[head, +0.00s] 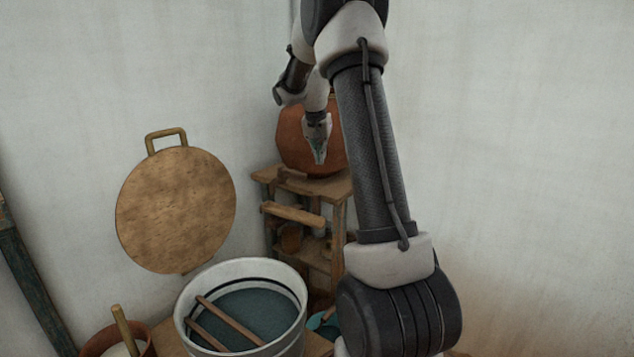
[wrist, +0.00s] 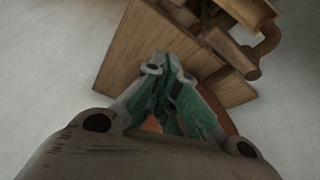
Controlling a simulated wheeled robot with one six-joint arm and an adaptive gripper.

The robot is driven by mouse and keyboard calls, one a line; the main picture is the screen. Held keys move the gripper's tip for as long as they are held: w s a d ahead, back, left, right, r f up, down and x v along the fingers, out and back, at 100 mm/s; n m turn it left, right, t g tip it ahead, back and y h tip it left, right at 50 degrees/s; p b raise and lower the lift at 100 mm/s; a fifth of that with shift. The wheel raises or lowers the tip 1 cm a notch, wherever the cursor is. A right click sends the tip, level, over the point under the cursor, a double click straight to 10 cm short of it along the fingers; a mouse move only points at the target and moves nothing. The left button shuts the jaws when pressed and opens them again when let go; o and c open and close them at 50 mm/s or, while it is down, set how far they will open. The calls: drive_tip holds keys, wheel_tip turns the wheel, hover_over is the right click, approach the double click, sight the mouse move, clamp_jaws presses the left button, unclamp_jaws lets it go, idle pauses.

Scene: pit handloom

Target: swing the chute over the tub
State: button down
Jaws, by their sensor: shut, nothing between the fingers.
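A light wooden bar-like piece (head: 293,214), which looks like the chute, juts from the front of a wooden stand, above and behind the tub. The tub (head: 187,313) is pale with a dark band and holds dark blue-green liquid; two wooden sticks lie across it. My gripper (head: 320,160) points down in front of a clay pot (head: 295,142), above the stand's top. Its green-padded fingers (wrist: 168,62) are closed together and empty in the wrist view. Wooden parts (wrist: 238,45) show past the stand's top there; I cannot tell which is the chute.
The wooden stand (head: 270,178) has lower shelves with small pots, and its top shows in the wrist view (wrist: 140,50). A round wooden lid (head: 176,210) with a handle is upright behind the tub. A brown bucket (head: 95,345) is at lower left. Pale walls close the corner.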

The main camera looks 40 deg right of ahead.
drive_tip(key=shift+f, duration=0.15)
drive_tip(key=x, duration=0.9)
drive_tip(key=s+a, duration=0.1)
drive_tip(key=s+a+f, duration=0.1)
drive_tip(key=shift+a+f, duration=0.2)
drive_tip(key=shift+a, duration=0.15)
drive_tip(key=shift+s+a, duration=0.1)
drive_tip(key=shift+a, duration=0.05)
drive_tip(key=shift+s+a+m, duration=0.85)
drive_tip(key=shift+s+m, duration=0.1)
drive_tip(key=shift+m, duration=0.05)
drive_tip(key=s+a+m+g, duration=0.3)
drive_tip(key=a+m, duration=0.9)
drive_tip(key=a, duration=0.6)
drive_tip(key=shift+g, duration=0.8)
